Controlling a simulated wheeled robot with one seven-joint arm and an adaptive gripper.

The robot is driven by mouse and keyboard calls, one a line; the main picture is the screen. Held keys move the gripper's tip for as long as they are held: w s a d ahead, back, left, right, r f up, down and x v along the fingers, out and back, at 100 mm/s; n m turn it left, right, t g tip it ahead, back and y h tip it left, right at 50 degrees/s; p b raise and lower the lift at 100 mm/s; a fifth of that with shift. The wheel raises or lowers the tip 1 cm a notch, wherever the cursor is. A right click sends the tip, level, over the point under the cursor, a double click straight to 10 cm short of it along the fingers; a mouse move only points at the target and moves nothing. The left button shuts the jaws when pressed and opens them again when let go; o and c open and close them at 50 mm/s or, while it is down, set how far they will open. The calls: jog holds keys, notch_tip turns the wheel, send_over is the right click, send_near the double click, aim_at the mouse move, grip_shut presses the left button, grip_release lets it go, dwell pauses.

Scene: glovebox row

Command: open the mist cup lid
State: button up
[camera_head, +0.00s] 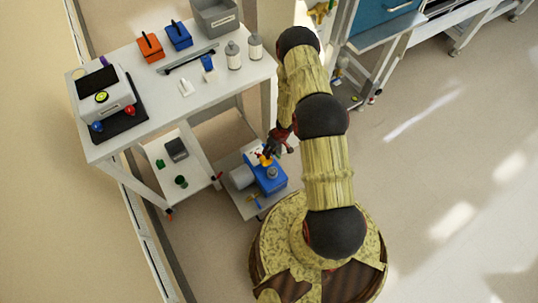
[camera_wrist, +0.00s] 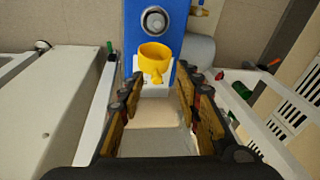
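A blue device (camera_head: 269,180) stands on a small low cart, with a yellow part (camera_head: 265,160) and a round grey cap on top. In the wrist view the blue device (camera_wrist: 144,12) is ahead of me, with the yellow ring-shaped cup part (camera_wrist: 155,54) at its near end and the round grey cap (camera_wrist: 154,20) beyond it. I cannot tell for sure which part is the mist cup lid. My gripper (camera_wrist: 158,86) is open and empty, its fingers either side of the line to the yellow part, apart from it. In the head view my gripper (camera_head: 277,143) is just above the device.
A white bench (camera_head: 150,110) at left carries orange and blue boxes, bottles and a grey bin (camera_head: 215,17). A lower shelf (camera_head: 187,185) holds small green items. A grey cylinder (camera_head: 241,177) is beside the blue device. Open floor (camera_head: 450,170) lies right.

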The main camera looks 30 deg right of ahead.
jog(key=v, duration=0.6)
jog(key=shift+s+r, duration=0.1)
jog(key=shift+c, duration=0.3)
